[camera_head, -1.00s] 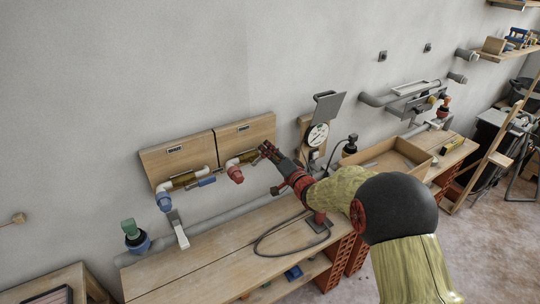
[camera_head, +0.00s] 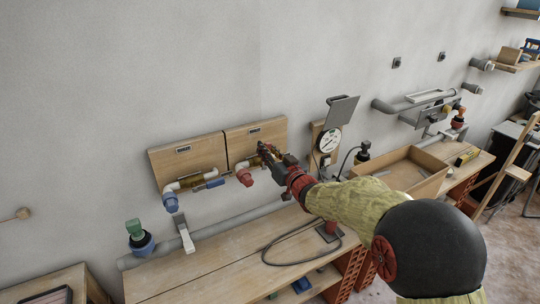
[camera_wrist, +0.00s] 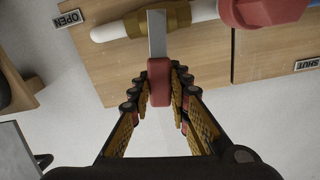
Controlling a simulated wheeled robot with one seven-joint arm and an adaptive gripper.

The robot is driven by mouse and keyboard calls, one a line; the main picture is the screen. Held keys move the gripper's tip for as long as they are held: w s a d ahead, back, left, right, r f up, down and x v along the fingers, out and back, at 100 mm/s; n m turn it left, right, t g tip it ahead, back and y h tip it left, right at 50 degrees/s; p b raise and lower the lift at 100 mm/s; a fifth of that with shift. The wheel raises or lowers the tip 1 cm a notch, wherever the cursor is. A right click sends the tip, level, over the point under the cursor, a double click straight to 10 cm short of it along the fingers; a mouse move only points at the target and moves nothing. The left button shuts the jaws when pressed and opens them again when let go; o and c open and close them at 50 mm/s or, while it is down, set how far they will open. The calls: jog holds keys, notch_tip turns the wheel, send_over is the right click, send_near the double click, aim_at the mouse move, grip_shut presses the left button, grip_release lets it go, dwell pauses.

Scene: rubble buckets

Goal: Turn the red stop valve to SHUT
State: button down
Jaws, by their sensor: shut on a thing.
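The red stop valve's lever shows in the wrist view as a flat metal bar with a red grip (camera_wrist: 159,82). It crosses the pipe at about a right angle at a brass valve body (camera_wrist: 158,18). My gripper (camera_wrist: 160,95) is shut on the red grip, one finger on each side. In the head view my gripper (camera_head: 266,150) is in front of the right wooden board (camera_head: 268,132), just right of a red pipe fitting (camera_head: 246,177), and hides most of the lever. An OPEN label (camera_wrist: 70,18) and a SHUT label (camera_wrist: 306,63) show in the wrist view.
The left board (camera_head: 187,158) carries a similar valve with a blue lever (camera_head: 211,184) and a blue fitting (camera_head: 170,202). A gauge (camera_head: 329,141) stands right of my gripper. A bench (camera_head: 215,265) with a loose hose lies below, with a wooden tray (camera_head: 420,165) farther right.

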jog(key=shift+s+a+f+n+b, duration=0.2)
jog(key=shift+s+a+n+b, duration=0.25)
jog(key=shift+n, duration=0.45)
jog(key=shift+w, duration=0.1)
jog(key=c, duration=1.6)
grip_release()
jog(key=shift+a+r, duration=0.1)
jog(key=shift+r, duration=0.1)
jog(key=shift+c, duration=0.2)
jog(key=v, duration=1.2)
